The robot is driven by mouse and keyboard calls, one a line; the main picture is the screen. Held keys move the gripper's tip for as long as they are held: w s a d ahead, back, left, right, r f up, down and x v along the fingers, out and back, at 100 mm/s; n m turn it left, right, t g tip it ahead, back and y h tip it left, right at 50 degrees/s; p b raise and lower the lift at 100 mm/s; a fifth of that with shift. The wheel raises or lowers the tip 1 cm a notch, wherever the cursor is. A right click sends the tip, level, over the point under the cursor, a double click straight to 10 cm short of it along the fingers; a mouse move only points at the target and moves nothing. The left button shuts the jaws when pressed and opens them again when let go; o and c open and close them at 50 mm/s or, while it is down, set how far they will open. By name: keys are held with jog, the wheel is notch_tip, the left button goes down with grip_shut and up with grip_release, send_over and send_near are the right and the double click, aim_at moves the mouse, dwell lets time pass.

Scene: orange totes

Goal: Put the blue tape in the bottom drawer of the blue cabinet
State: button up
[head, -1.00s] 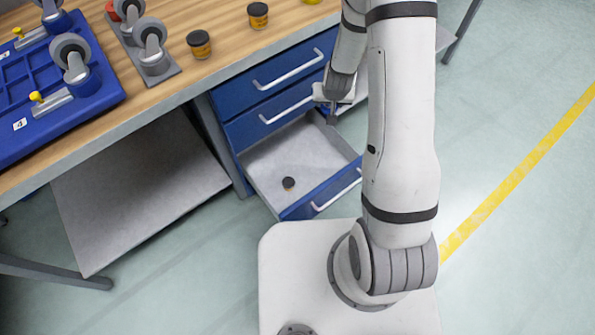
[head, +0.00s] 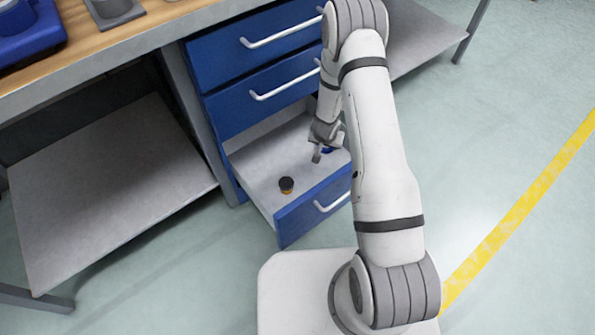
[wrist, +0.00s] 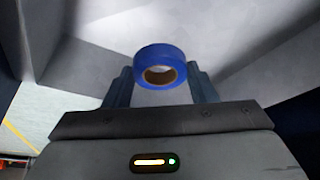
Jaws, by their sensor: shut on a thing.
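The blue tape (wrist: 160,55) is a blue ring with a brown core. In the wrist view it sits between the two fingers of my gripper (wrist: 161,84), which is shut on it. In the head view my gripper (head: 325,155) is low over the right part of the open bottom drawer (head: 262,160), with a bit of blue showing beside it. The drawer belongs to the blue cabinet (head: 225,60). Whether the tape touches the drawer floor cannot be told.
The two upper drawers are shut, with white handles (head: 285,83). A grey shelf (head: 110,190) is left of the cabinet. The drawer's left part is mostly free.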

aim_at(324, 163)
notch_tip(324, 163, down, 11)
jog(key=b, duration=0.4)
jog(key=shift+b, duration=0.4)
jog(key=shift+f, duration=0.15)
jog(key=o, duration=1)
jog(key=shift+c, duration=0.2)
